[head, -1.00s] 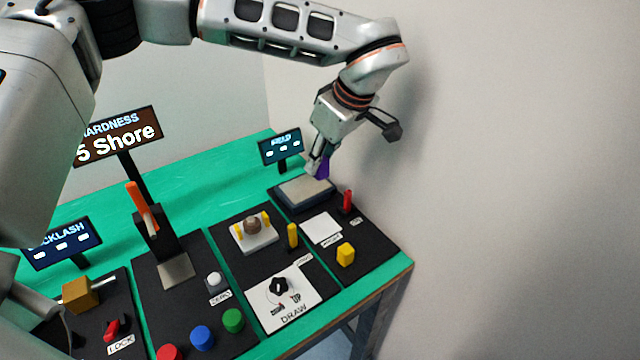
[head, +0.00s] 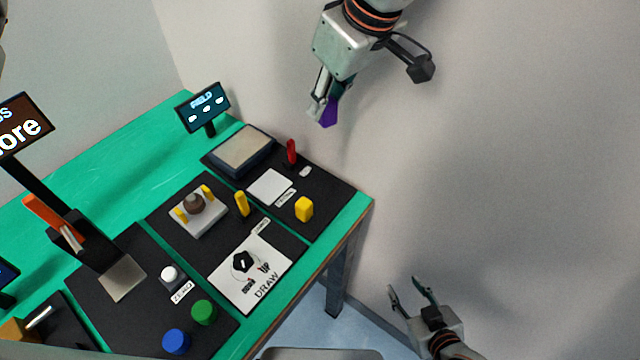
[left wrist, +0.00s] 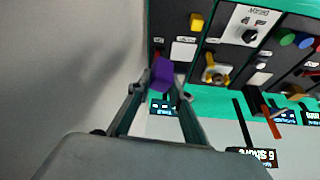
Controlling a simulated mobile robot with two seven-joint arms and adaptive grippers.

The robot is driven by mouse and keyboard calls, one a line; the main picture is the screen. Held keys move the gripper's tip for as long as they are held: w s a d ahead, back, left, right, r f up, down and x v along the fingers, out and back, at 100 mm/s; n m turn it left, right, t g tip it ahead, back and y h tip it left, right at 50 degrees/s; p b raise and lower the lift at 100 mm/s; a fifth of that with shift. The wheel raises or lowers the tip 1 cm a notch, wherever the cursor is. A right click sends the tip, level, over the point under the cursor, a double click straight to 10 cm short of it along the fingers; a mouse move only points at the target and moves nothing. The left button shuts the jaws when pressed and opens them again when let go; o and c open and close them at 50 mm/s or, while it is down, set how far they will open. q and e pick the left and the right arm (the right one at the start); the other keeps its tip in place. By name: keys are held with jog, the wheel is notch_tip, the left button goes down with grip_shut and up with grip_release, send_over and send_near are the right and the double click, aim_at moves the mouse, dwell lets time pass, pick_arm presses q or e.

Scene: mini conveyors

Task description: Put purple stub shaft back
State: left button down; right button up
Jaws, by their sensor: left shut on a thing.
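The purple stub shaft (head: 328,114) is between the fingertips of my left gripper (head: 320,108), which is shut on it. It hangs in the air, above and to the right of the grey pad with a beige top in the head view. In the left wrist view the purple shaft (left wrist: 162,73) shows as a faceted block at the fingertips, with the bench behind it. My right gripper (head: 412,296) is low at the bottom right of the head view, off the bench, with its fingers spread and nothing between them.
The green bench (head: 140,130) carries black panels with a beige-topped pad (head: 243,150), a red peg (head: 291,151), a yellow block (head: 304,209), a knob (head: 245,262) and coloured buttons. The FIELD display (head: 203,105) stands behind. A bare wall is on the right.

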pick_arm(q)
notch_tip(320, 180, down, 20)
jog(key=shift+s+d+r, duration=0.1)
jog(key=shift+s+d, duration=0.05)
dwell(0.4)
jog(key=shift+f+b, duration=0.25)
jog(key=shift+b, duration=0.05)
jog(key=c, duration=1.8)
grip_release()
jog(key=shift+c, duration=0.2)
jog(key=shift+r, duration=0.1)
jog(key=shift+r, duration=0.2)
jog(key=v, duration=1.1)
jog(key=shift+s+d+r, duration=0.15)
jog(key=shift+s+r, duration=0.05)
jog(key=shift+r, duration=0.15)
